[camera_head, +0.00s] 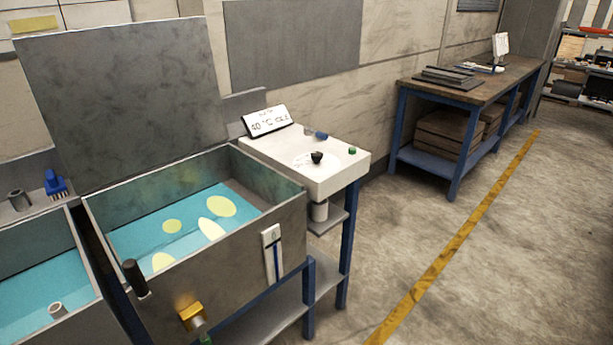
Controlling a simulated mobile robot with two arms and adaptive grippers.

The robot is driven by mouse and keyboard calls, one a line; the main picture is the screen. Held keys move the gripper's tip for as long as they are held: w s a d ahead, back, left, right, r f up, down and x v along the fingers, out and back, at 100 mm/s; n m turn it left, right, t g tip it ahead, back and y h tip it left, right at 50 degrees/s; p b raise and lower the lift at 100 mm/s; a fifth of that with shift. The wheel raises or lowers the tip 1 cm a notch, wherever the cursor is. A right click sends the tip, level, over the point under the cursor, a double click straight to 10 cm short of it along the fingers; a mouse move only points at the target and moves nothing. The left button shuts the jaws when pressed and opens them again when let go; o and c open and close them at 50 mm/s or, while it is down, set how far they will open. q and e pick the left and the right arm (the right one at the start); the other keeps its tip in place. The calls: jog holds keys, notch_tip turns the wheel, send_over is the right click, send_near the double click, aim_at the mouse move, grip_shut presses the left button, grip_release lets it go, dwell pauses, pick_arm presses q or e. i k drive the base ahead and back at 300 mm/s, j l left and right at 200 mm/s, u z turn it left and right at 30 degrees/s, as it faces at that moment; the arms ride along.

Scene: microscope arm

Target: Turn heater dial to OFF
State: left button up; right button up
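A white box (344,176) stands on a blue-legged stand to the right of an open metal tank. A small black knob (317,157) sits on its top over a faint pale round marking; it looks like the heater dial. Its pointer direction and any OFF mark are too small to read. A blue knob (321,135) and a green button (352,150) are also on the box top. A tilted white sign (268,121) behind them reads about 40 °C. Neither of my grippers is in view.
The open tank (297,216) holds blue liquid with pale yellow ovals. A black handle (134,277), a yellow fitting (191,314) and a white gauge strip (273,254) are on its front. A workbench (425,88) stands at the back right. Floor right of the stand is clear.

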aim_at(317, 156)
jog(key=i+l+u, duration=0.3)
jog(key=i+l, duration=0.15)
jog(key=l, duration=0.25)
jog(key=i+l+u, duration=0.15)
jog(key=l, duration=0.25)
jog(key=i+j, duration=0.05)
